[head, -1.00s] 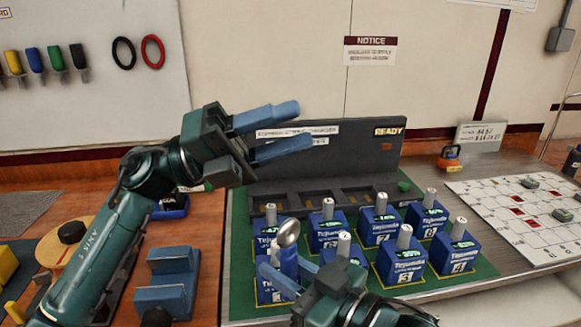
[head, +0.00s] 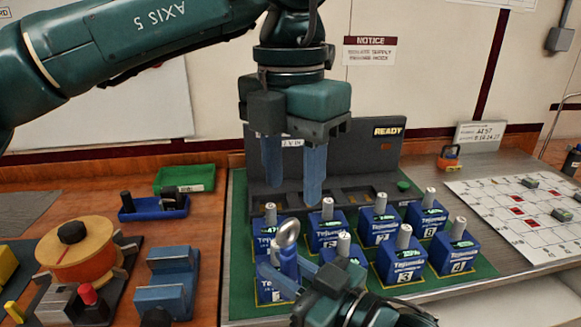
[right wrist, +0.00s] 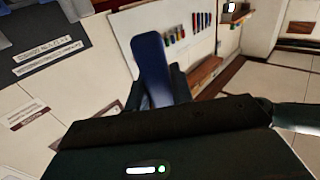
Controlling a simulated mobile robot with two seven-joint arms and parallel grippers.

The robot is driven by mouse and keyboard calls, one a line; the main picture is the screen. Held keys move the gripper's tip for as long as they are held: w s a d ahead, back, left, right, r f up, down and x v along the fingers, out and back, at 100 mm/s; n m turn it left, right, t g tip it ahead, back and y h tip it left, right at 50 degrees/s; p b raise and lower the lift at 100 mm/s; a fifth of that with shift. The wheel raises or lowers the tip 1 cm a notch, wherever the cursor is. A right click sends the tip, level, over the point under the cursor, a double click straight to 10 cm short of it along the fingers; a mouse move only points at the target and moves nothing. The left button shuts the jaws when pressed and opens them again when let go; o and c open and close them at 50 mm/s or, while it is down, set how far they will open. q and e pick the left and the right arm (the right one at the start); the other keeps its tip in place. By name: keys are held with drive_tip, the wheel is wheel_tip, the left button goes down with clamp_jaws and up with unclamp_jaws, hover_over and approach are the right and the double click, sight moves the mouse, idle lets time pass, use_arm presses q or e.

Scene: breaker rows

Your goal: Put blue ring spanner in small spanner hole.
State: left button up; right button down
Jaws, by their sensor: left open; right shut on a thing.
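My right gripper (head: 287,280) is low in the head view, shut on a blue-handled tool with a rounded silver end, which I take for the blue ring spanner (head: 287,236). The spanner stands roughly upright, silver end up, in front of the blue breakers. A dark blue bar (right wrist: 152,65), probably its handle, shows in the right wrist view. My left gripper (head: 293,192) is open and empty, fingers pointing down, before the dark panel and above the breakers. Dark recesses (head: 350,199) lie along the panel's foot, partly hidden; I cannot tell which is the small spanner hole.
Several numbered blue breakers (head: 400,262) with grey pegs stand in rows on a green mat (head: 440,290). A green tray (head: 185,178), a blue tray (head: 150,212), an orange spool (head: 75,250) and a blue block (head: 166,285) are at left. A white marked board (head: 520,225) lies at right.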

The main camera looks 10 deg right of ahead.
sight(290, 238)
use_arm(q)
drive_tip(key=shift+a+f, duration=0.1)
drive_tip(key=shift+a, duration=0.05)
wheel_tip(290, 238, down, 12)
drive_tip(key=shift+r, duration=0.2)
drive_tip(key=shift+c, duration=0.4)
clamp_jaws()
use_arm(e)
drive_tip(key=c, duration=1.1)
unclamp_jaws()
drive_tip(key=shift+c, duration=0.2)
